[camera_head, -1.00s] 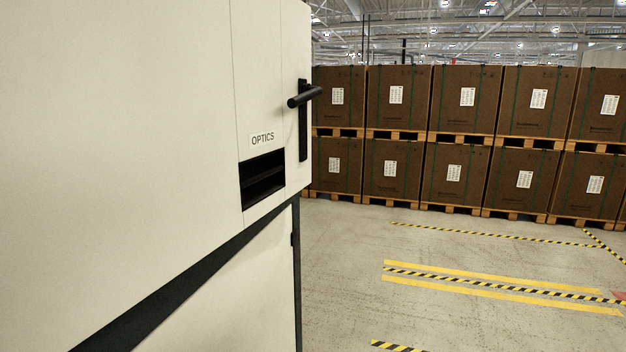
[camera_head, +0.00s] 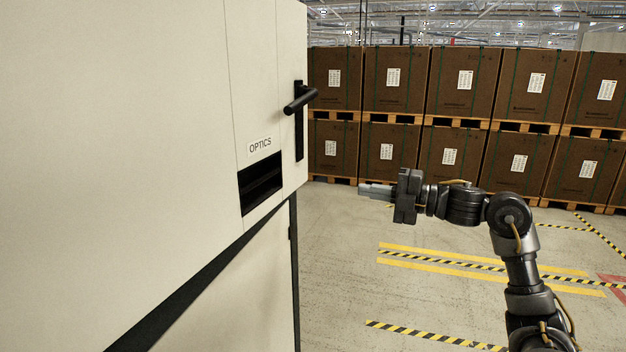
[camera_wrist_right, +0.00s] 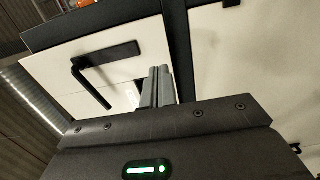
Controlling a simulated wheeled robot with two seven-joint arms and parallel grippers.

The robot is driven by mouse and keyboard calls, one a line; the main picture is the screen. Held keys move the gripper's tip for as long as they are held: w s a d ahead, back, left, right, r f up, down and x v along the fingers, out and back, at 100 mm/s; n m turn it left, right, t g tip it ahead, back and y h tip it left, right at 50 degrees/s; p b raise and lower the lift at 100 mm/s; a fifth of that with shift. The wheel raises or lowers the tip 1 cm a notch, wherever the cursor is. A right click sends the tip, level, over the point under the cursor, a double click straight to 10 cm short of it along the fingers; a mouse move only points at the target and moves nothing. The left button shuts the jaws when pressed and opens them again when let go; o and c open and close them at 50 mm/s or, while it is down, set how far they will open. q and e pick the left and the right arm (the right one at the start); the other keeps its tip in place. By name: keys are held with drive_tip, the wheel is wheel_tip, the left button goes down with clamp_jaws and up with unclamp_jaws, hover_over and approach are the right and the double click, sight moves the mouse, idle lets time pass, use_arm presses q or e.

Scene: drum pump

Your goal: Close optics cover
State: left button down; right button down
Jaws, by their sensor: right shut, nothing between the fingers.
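The cream machine cabinet (camera_head: 130,120) fills the left of the head view. An "OPTICS" label (camera_head: 260,145) sits above a dark rectangular opening (camera_head: 261,183) with black slats or a recess inside; I cannot tell how its cover stands. A black lever handle (camera_head: 300,100) is on the cabinet's edge panel, and a black handle also shows in the right wrist view (camera_wrist_right: 92,66). My right gripper (camera_head: 362,190) is shut and empty, pointing left at the cabinet, apart from it, right of the opening. Its fingers show in the right wrist view (camera_wrist_right: 158,80). My left gripper is not in view.
Stacked brown boxes on pallets (camera_head: 450,90) stand along the back. The grey floor (camera_head: 335,270) between them and the cabinet is clear, marked with yellow and striped tape (camera_head: 480,262). The cabinet's right edge is close to my right gripper.

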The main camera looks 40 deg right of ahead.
drive_tip(key=p, duration=0.8)
approach(301, 180)
drive_tip(key=x, duration=0.5)
drive_tip(key=shift+w+a+r, duration=0.15)
drive_tip(key=shift+a+r, duration=0.05)
drive_tip(key=shift+r, duration=0.05)
drive_tip(key=shift+w+a+f, duration=0.2)
drive_tip(key=shift+w+a, duration=0.15)
drive_tip(key=shift+w, duration=0.25)
